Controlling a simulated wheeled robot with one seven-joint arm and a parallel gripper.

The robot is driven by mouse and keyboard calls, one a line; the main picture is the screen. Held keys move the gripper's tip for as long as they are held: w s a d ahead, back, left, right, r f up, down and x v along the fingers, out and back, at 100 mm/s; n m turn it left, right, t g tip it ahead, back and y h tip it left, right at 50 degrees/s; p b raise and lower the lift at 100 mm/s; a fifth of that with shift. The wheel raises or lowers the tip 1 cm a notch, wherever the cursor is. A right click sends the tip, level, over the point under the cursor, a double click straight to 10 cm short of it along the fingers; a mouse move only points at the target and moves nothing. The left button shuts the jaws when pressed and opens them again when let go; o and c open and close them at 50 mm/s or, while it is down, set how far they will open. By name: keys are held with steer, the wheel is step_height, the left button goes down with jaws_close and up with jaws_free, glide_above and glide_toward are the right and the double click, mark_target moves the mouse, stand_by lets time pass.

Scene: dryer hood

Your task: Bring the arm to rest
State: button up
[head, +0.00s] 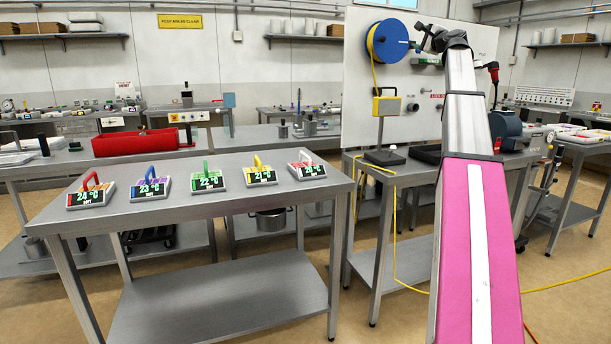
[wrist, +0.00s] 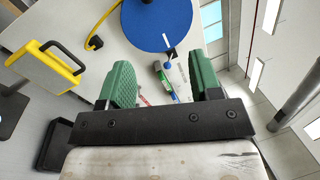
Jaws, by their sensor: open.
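My arm rises at the right of the head view, with a pink lower link and a silver upper link. Its dark far end bends over near the top, in front of a white panel (head: 357,140). My gripper (wrist: 162,78) shows in the wrist view with two green pads held well apart. It is open and nothing sits between the pads. Whether it shows clearly in the head view I cannot tell, as the arm's end is small there.
A blue reel (head: 391,41) and a yellow-framed box (head: 386,105) are by the panel; the reel (wrist: 156,22) and box (wrist: 48,66) show in the wrist view too. Several temperature-display blocks stand on the steel table (head: 200,210). A red tray (head: 135,143) is behind.

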steer(key=a+f+n+g, duration=0.1)
steer(key=a+f+g, duration=0.15)
steer(key=f, duration=0.75)
steer(key=a+f+n+g, duration=0.15)
steer(key=a+f, duration=0.25)
steer(key=f, duration=0.6)
steer(key=a+f+n+g, duration=0.1)
steer(key=a+f+n, duration=0.15)
steer(key=f, duration=0.75)
steer(key=s+a+f+n+g+h, duration=0.15)
steer(key=s+a+f, duration=0.25)
steer(key=f, duration=0.8)
steer(key=s+a+f+n+g, duration=0.2)
steer(key=s+a+f+g, duration=0.15)
steer(key=f, duration=0.85)
steer(key=s+a+f+n+g+h, duration=0.1)
steer(key=s+a+f+n+g, duration=0.15)
steer(key=s+f, duration=0.55)
steer(key=s+a+f+n+g+h, duration=0.15)
steer(key=s+a+f, duration=0.3)
steer(key=f, duration=0.65)
steer(key=s+f+n+g+h, duration=0.1)
steer(key=s+f+n+g, duration=0.1)
steer(key=s+f, duration=0.5)
steer(key=s+a+f+n+g+h, duration=0.1)
steer(key=s+f, duration=0.5)
steer(key=s, duration=0.7)
steer(key=shift+s+f+n+g+h, duration=0.2)
steer(key=shift+f+n+g+h, duration=0.25)
steer(key=shift+g, duration=0.55)
